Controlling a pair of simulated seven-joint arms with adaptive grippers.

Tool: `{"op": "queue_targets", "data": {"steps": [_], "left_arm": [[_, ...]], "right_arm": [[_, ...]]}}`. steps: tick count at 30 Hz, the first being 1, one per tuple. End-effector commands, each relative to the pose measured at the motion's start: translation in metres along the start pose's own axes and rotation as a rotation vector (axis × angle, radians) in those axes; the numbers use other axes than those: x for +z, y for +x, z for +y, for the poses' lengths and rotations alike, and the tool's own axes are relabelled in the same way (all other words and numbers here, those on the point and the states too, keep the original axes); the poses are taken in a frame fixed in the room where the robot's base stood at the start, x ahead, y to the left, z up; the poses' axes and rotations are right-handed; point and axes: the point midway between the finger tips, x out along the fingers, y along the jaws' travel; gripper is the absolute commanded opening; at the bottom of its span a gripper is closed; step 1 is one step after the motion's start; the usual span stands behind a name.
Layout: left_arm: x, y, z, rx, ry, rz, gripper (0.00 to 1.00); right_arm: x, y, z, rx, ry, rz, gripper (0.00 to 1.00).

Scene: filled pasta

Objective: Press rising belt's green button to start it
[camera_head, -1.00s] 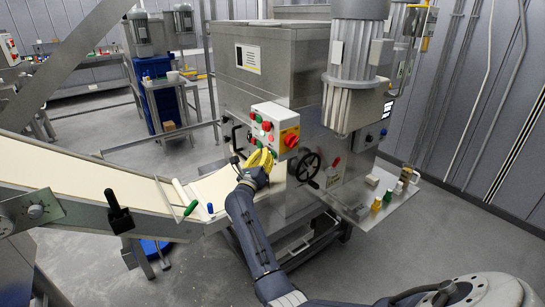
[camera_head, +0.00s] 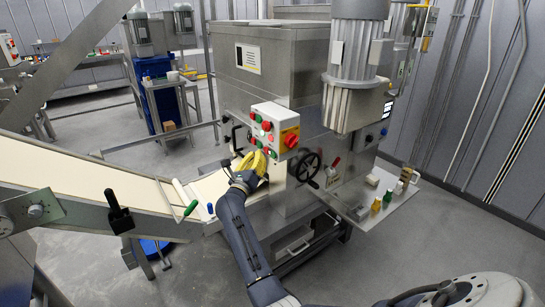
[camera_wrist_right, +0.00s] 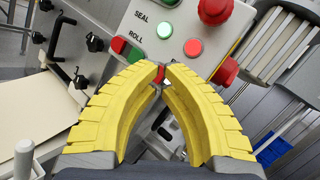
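The white control panel (camera_head: 274,118) is on the steel machine's front, with red and green buttons and a red knob on yellow. In the right wrist view, a bright green button (camera_wrist_right: 163,30) is near the word SEAL, and a darker green button (camera_wrist_right: 118,45) is near ROLL. I cannot tell which button belongs to the rising belt. The pale belt (camera_head: 80,172) slopes down from the left toward the machine. My right gripper (camera_head: 258,155), with yellow fingers, is just below the panel. Its fingertips (camera_wrist_right: 161,72) meet, with a small red part showing between or behind them. Contact with a button cannot be seen.
A black handwheel (camera_head: 308,168) is right of the gripper. A side shelf (camera_head: 375,212) holds small bottles. Black latch handles (camera_wrist_right: 95,43) stick out left of the panel in the wrist view. The floor at the right is clear.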

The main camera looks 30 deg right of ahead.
Motion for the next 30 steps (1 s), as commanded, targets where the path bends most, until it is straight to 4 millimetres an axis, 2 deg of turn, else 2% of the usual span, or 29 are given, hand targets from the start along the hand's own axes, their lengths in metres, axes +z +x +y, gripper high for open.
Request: {"op": "queue_targets", "data": {"steps": [11, 30], "left_arm": [[0.000, 0.000, 0.000, 0.000, 0.000, 0.000, 0.55], [0.000, 0.000, 0.000, 0.000, 0.000, 0.000, 0.55]], "right_arm": [[0.013, -0.023, 0.013, 0.001, 0.000, 0.000, 0.00], [0.013, -0.024, 0.013, 0.000, -0.001, 0.000, 0.00]]}}
